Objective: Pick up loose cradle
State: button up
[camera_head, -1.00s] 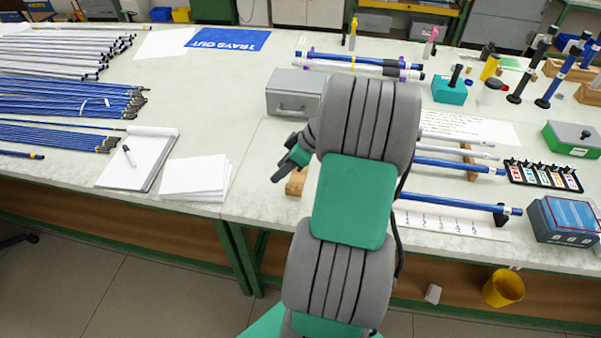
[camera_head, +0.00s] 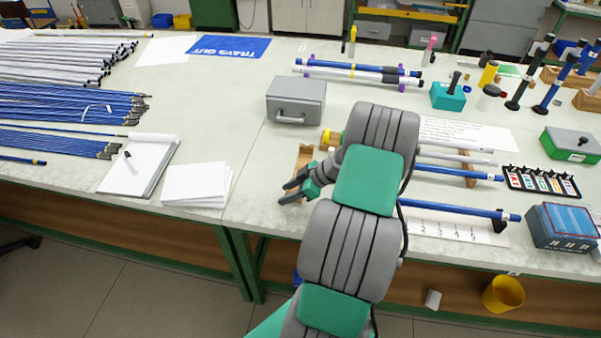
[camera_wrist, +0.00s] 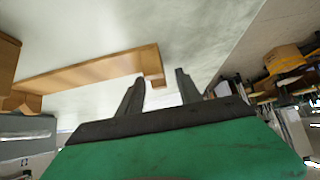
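The loose wooden cradle (camera_head: 303,160) is a light brown piece on the bench, left of the rods and in front of the grey metal box. My gripper (camera_head: 284,192) is at its near end, and my wrist and arm hide part of that area. In the wrist view, a long wooden piece with a raised end, seemingly the cradle (camera_wrist: 95,70), lies beyond and left of the fingers. My gripper (camera_wrist: 160,77) has its two dark fingers apart with nothing held between them. I cannot tell the height of the fingers above the bench.
The grey metal box (camera_head: 296,98) stands behind the cradle. Blue rods (camera_head: 455,172) lie on supports to the right of my arm. A stack of white paper (camera_head: 196,184) and a notepad (camera_head: 140,165) lie to the left. Pale bench top between paper and gripper is clear.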

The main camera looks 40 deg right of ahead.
grip_shut()
dwell(0.6)
